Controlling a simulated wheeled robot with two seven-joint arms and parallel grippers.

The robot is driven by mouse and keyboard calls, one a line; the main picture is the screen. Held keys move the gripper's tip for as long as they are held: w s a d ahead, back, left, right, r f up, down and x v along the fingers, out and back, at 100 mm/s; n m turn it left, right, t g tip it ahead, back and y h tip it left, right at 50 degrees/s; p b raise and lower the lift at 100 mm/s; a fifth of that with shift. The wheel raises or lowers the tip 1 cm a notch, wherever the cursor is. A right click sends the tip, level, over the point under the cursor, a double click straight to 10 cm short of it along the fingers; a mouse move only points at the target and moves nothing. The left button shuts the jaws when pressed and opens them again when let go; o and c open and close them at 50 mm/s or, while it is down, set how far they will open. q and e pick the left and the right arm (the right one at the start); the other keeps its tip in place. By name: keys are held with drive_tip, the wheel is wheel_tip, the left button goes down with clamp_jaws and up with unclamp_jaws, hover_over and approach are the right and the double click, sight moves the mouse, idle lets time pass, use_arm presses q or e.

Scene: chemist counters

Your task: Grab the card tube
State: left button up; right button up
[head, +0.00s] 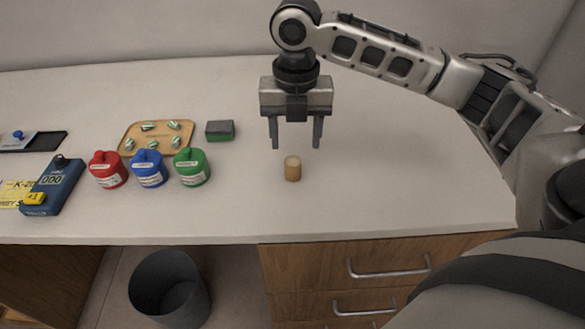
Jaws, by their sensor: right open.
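The card tube (293,170) is a short tan cylinder standing upright on the white counter, right of the colored containers. My right gripper (296,146) hangs over the counter with its fingers pointing down. It is open and empty. In the picture its fingertips are just above the tube's top edge and apart from it, with the tube roughly between them; the exact depth gap is hard to tell. My left gripper is not in the view.
Red (108,170), blue (148,169) and green (191,167) containers stand left of the tube. Behind them are a wooden tray (128,148) with small items and a grey-green block (220,130). A blue device (55,187) lies far left. The counter right of the tube is clear.

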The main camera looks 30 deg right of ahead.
sight(293, 161)
drive_tip(key=shift+s+a+f, duration=0.1)
drive_tip(key=shift+a+f, duration=0.1)
drive_tip(key=shift+f, duration=1.4)
drive_tip(key=shift+s+a+f, duration=0.1)
drive_tip(key=shift+a+f, duration=0.05)
drive_tip(key=shift+f, duration=1.4)
drive_tip(key=shift+c, duration=0.3)
drive_tip(key=c, duration=1)
